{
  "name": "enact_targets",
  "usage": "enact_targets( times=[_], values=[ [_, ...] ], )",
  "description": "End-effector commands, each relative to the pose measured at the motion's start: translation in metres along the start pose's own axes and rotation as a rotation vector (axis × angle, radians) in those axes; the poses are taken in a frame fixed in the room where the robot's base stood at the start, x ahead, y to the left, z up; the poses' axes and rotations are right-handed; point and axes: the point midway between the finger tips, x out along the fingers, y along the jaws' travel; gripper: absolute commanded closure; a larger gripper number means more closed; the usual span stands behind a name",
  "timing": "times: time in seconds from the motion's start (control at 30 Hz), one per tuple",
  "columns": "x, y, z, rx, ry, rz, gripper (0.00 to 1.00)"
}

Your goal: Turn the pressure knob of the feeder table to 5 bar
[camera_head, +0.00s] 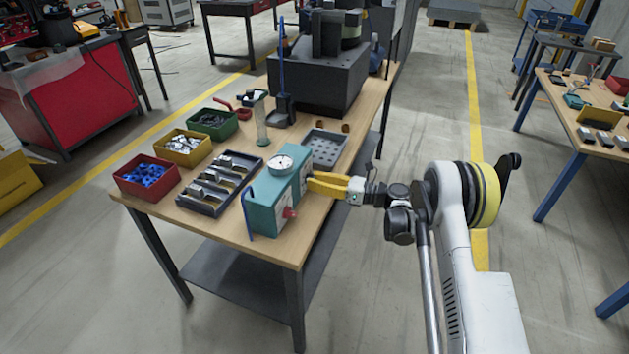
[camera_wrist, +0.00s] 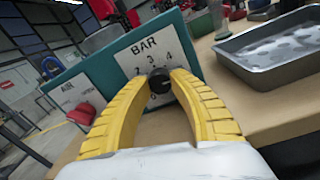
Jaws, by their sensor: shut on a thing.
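The teal pressure unit (camera_head: 266,212) stands at the near right part of the feeder table (camera_head: 230,241), with a round white gauge (camera_head: 280,164) on top. The black pressure knob (camera_wrist: 159,80) sits below the digits. My gripper (camera_wrist: 160,88) has its yellow fingertips shut on both sides of the knob. In the head view my gripper (camera_head: 312,184) reaches the unit from the right. The fingers hide part of the scale, and the gauge reading is too small to tell.
A grey tray (camera_head: 326,140) lies close behind the unit, also right of my fingers in the wrist view (camera_wrist: 270,72). A dark fixture rack (camera_head: 209,205) and red, yellow and green bins stand left.

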Motion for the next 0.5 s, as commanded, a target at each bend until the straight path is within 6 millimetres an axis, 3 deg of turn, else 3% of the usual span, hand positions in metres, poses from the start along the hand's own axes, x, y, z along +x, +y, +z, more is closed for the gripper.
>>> enact_targets(
  times=[0.07,0.1,0.17,0.5],
  values=[
    [0.0000,-0.0001,-0.0016,-0.001,0.003,0.000,1.00],
    [0.0000,-0.0001,-0.0016,-0.001,0.003,0.000,0.62],
    [0.0000,-0.0001,-0.0015,-0.001,0.003,0.000,0.50],
    [-0.0035,-0.0003,-0.0007,-0.001,0.001,-0.001,0.50]
  ],
)
